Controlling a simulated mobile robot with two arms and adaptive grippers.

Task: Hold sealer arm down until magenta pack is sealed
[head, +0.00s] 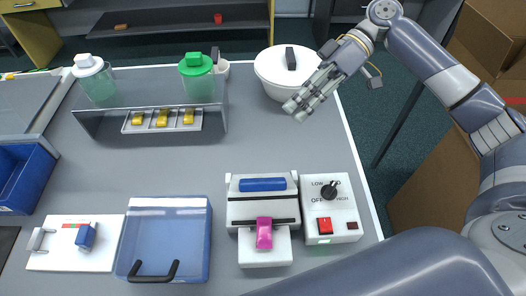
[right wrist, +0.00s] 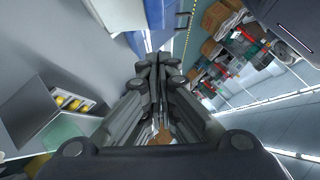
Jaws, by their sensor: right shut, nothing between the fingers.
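The sealer (head: 240,210) stands on the grey table in the head view, with a blue grip bar (head: 262,184) on its arm at the far end. I cannot tell how far the arm is raised. The magenta pack (head: 264,233) lies on the sealer's near part, across the dark strip, with nothing touching it from above. My right gripper (head: 297,107) is shut and empty, well beyond the sealer and beside the white pot. Its closed fingers (right wrist: 157,58) also show in the right wrist view. My left gripper is not in view.
A control box (head: 311,220) with a black knob and red switch stands right of the sealer. A white pot (head: 268,72), lidded jars (head: 197,82) and a rack with yellow pieces (head: 163,119) stand farther back. The table between is clear.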

